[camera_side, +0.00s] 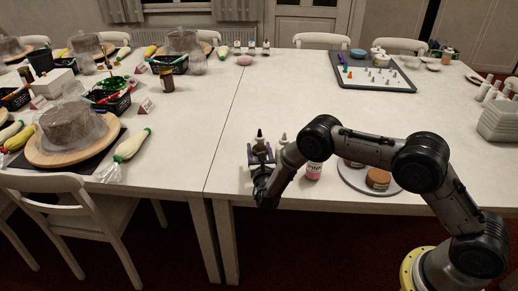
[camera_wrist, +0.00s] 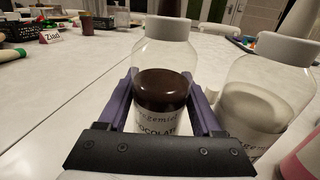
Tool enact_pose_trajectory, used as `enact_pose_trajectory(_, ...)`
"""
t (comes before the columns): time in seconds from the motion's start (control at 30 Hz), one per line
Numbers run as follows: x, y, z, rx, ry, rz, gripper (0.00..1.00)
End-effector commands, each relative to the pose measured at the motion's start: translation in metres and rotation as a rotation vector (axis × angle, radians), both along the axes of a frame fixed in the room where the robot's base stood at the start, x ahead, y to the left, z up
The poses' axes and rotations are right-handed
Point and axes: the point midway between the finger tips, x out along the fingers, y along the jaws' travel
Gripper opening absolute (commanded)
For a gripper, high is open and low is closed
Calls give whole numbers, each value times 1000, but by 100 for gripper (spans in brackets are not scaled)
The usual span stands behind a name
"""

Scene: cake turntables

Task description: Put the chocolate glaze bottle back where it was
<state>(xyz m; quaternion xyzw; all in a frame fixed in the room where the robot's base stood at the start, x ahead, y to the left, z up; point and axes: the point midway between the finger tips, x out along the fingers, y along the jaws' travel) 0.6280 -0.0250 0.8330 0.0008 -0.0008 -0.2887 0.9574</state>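The chocolate glaze bottle (camera_wrist: 164,92) is a clear bottle with a pale cap, dark brown glaze inside and a label reading partly "CHOCOLATE". It stands upright between the two purple fingers of my gripper (camera_wrist: 164,105), one on each side. I cannot tell whether the fingers press on it, and the gripper body hides its lower part. In the side view my gripper (camera_side: 261,157) is low at the table's front edge, around the dark-capped bottle (camera_side: 260,141). I cannot tell whether the bottle's base touches the table.
A clear bottle with pale contents (camera_wrist: 262,98) stands close on the right. A pink-labelled bottle (camera_side: 314,171) is farther right, near a round board (camera_side: 352,182) with brown items. A cake on a wooden turntable (camera_side: 45,157) is far left.

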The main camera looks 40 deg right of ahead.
Motion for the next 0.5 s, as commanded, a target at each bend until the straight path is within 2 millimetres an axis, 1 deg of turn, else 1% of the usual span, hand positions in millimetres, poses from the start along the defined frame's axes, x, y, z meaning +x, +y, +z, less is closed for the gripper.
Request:
enact_pose_trajectory(0.03, 0, 0, 0, 0, 0, 0, 75)
enact_pose_trajectory(0.07, 0, 0, 0, 0, 0, 0, 78)
enact_pose_trajectory(0.33, 0, 0, 1, 0, 0, 0, 78)
enact_pose_trajectory(0.43, -1, 0, 4, 0, 0, 0, 78)
enact_pose_trajectory(0.5, -7, 6, 3, -1, 3, 3, 78)
